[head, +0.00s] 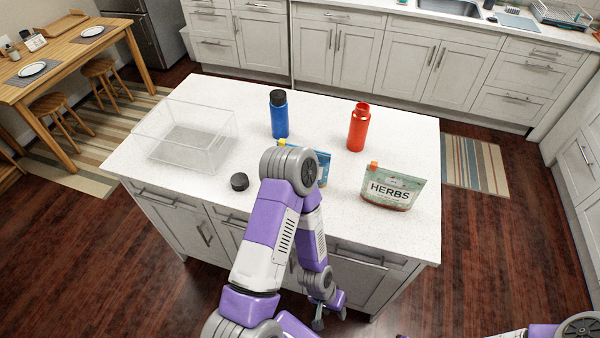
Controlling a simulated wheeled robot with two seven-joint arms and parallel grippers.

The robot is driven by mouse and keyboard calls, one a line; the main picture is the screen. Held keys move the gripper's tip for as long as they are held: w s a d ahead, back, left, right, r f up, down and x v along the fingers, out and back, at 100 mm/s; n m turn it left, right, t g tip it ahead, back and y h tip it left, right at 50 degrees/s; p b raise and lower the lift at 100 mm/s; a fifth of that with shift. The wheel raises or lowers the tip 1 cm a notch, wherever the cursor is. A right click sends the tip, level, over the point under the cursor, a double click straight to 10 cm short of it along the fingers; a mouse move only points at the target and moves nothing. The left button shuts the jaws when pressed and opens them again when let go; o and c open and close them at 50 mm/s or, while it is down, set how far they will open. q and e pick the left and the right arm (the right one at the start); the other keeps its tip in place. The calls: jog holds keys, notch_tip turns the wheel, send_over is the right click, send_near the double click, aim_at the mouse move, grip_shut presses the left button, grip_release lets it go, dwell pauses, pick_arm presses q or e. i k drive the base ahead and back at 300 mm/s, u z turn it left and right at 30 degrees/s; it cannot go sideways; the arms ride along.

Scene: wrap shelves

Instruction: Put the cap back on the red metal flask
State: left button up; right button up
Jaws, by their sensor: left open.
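The red metal flask (357,131) stands upright and uncapped on the white island counter, right of centre. A black cap (239,182) lies on the counter near its front edge, left of my arm. My left gripper (325,319) is open and hangs low in front of the island, below the counter top. It is apart from both the cap and the flask. My right gripper is out of view; only part of that arm shows at the bottom right.
A blue flask (279,117) with a black top stands left of the red one. A clear open bin (188,140) is at the left. A herbs pouch (392,187) stands at the right. A blue packet (323,168) is partly hidden behind my left arm. The counter around the cap is clear.

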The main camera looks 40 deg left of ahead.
aim_at(360, 120)
jog(key=z, duration=1.35)
jog(key=k, duration=1.25)
jog(key=u, duration=1.55)
jog(key=i, duration=0.5)
